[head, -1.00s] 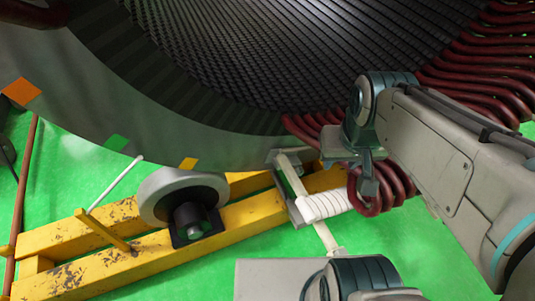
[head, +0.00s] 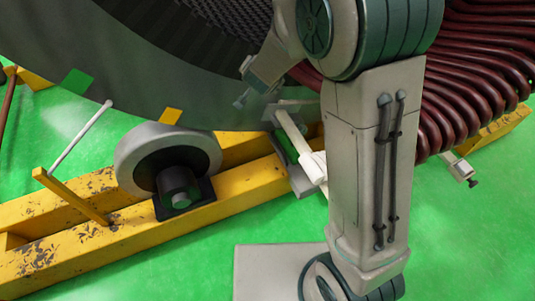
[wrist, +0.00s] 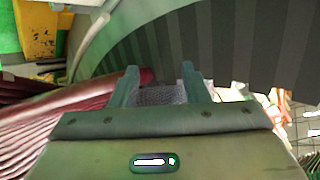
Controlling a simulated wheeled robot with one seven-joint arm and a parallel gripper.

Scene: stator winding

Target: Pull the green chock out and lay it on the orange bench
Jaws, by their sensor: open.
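My gripper (head: 240,101) is beside the grey stator's lower rim in the head view, above and left of a white bar. In the wrist view its two fingers (wrist: 160,82) stand apart, with no held object visible and a grey textured surface showing between them. A small dark-green piece (head: 287,147) lies by the white bar under the rim, below and right of my gripper. It may be the green chock, but I cannot tell for sure. My arm hides the area right of it. I cannot make out the orange bench in either view.
The stator (head: 160,65) fills the upper left. A grey roller (head: 160,158) sits on yellow, worn beams (head: 130,225). A thin white rod (head: 80,140) stands at left. Dark red coils (head: 465,85) bulge out at right. Green floor (head: 200,265) is open in front of the beams.

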